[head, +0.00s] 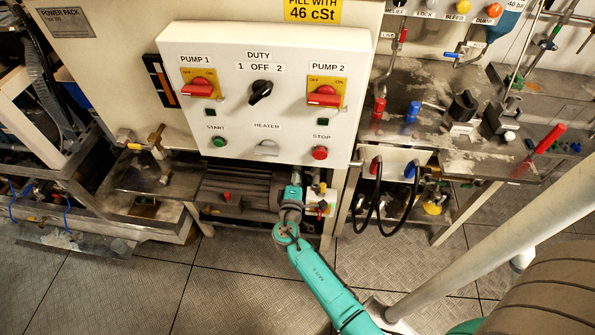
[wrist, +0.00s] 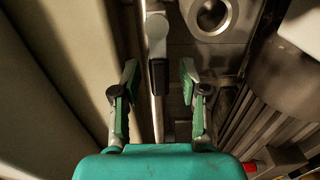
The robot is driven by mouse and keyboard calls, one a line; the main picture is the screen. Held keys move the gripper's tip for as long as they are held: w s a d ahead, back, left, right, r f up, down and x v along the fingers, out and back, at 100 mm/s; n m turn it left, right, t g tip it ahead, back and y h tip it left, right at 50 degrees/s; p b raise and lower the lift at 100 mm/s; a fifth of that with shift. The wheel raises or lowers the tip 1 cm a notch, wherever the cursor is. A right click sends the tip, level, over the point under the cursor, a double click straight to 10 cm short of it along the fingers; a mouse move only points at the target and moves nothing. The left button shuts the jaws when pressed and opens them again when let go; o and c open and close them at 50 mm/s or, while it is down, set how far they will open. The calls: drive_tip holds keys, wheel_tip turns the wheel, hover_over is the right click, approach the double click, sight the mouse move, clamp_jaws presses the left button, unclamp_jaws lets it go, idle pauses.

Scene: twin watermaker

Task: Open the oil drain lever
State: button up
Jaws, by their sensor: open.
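In the wrist view, my gripper (wrist: 160,70) is open, with one finger on each side of a lever (wrist: 158,75). The lever has a dark grip and a pale metal upper part. It looks like the oil drain lever, but no label shows. Gaps show between the lever and both fingers; I cannot tell how deep it sits between them. In the head view, my arm reaches up to the lower edge of the white control panel, where the fingers and this lever are hidden.
The white control panel (head: 262,140) overhangs the work spot. A dark finned motor (wrist: 285,125) stands close on the right in the wrist view, and a pale wall (wrist: 50,100) on the left. A round metal fitting (wrist: 210,15) lies beyond. The floor (head: 120,290) at front left is clear.

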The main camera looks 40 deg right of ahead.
drive_tip(key=shift+w+d, duration=0.15)
drive_tip(key=shift+d, duration=0.05)
clamp_jaws()
drive_tip(key=shift+r+m, duration=0.35)
drive_tip(key=shift+m, duration=0.45)
drive_tip(key=shift+r+m, duration=0.3)
drive_tip(key=shift+m, duration=0.5)
unclamp_jaws()
